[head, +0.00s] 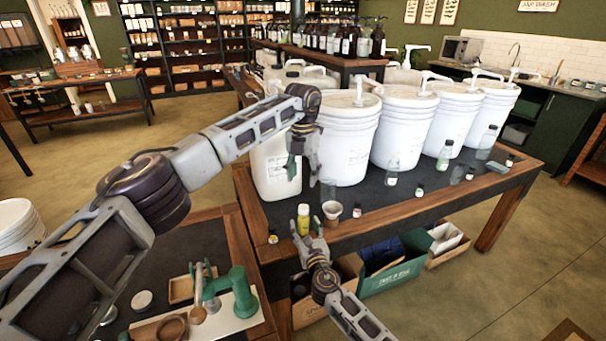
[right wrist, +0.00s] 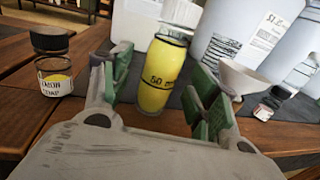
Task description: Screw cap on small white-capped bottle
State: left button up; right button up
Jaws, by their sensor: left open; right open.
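I cannot make out for certain a small white-capped bottle. A slim bottle with yellow contents (head: 303,213) stands upright at the near table's front left corner. My left gripper (head: 300,170) is open and empty, hanging above the table's left end.
A pale funnel (head: 332,209) stands right of the yellow bottle. A small labelled jar (head: 357,211) and clear bottles (head: 392,172) are farther right. White pump buckets (head: 347,140) line the back. A tray with a green tool (head: 243,292) is on the left table.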

jog(key=v, duration=0.9)
jog(key=shift+s, duration=0.35)
jog(key=shift+d, duration=0.15)
